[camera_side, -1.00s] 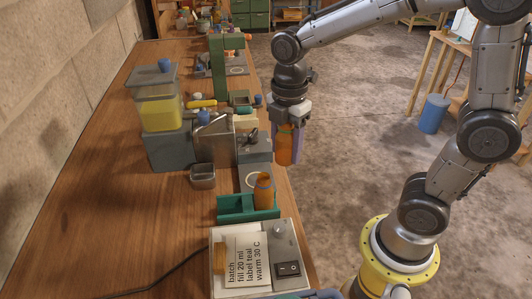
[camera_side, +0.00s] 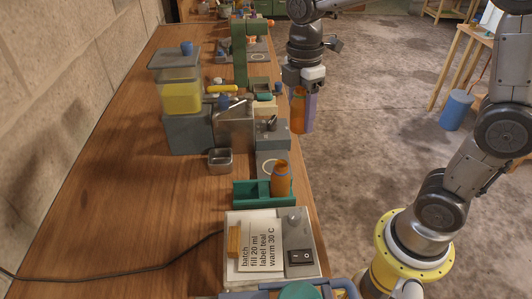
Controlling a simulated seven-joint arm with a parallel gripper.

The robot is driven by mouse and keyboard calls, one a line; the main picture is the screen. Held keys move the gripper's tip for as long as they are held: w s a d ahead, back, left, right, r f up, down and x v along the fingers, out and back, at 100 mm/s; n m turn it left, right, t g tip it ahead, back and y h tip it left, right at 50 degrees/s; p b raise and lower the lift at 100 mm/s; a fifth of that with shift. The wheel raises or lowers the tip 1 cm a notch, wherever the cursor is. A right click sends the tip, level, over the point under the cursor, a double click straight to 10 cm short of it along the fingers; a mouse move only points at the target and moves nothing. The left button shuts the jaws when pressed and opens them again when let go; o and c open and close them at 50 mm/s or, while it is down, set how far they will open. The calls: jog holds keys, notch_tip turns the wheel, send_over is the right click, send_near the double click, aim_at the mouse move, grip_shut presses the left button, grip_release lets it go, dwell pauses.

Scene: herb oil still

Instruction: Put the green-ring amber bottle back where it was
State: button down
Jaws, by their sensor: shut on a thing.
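My gripper (camera_side: 304,108) is shut on an amber bottle (camera_side: 298,112), upright in the air just right of the bench edge. A lilac finger covers its right side, and I cannot make out a ring on it. A second amber bottle (camera_side: 281,181), with a bluish band near its neck, stands at the right end of the green holder (camera_side: 250,195) on the bench. A grey plate (camera_side: 272,163) with a pale ring mark lies behind that holder. I cannot tell which place the held bottle came from.
A grey box with a switch (camera_side: 302,257) and a batch card (camera_side: 262,249) stands in front. A small metal cup (camera_side: 220,160), a metal container (camera_side: 233,126) and a yellow-filled tank (camera_side: 182,97) stand left. Bare wood (camera_side: 130,180) lies at the left.

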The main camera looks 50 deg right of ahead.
jog(key=w+d+r+m, duration=0.1)
jog(key=w+r+m, duration=0.4)
jog(key=w+m, duration=0.6)
jog(key=m, duration=0.3)
jog(key=shift+w+d+r, duration=0.15)
jog(key=shift+w+r, duration=0.15)
jog(key=shift+w, duration=0.1)
jog(key=shift+w, duration=0.1)
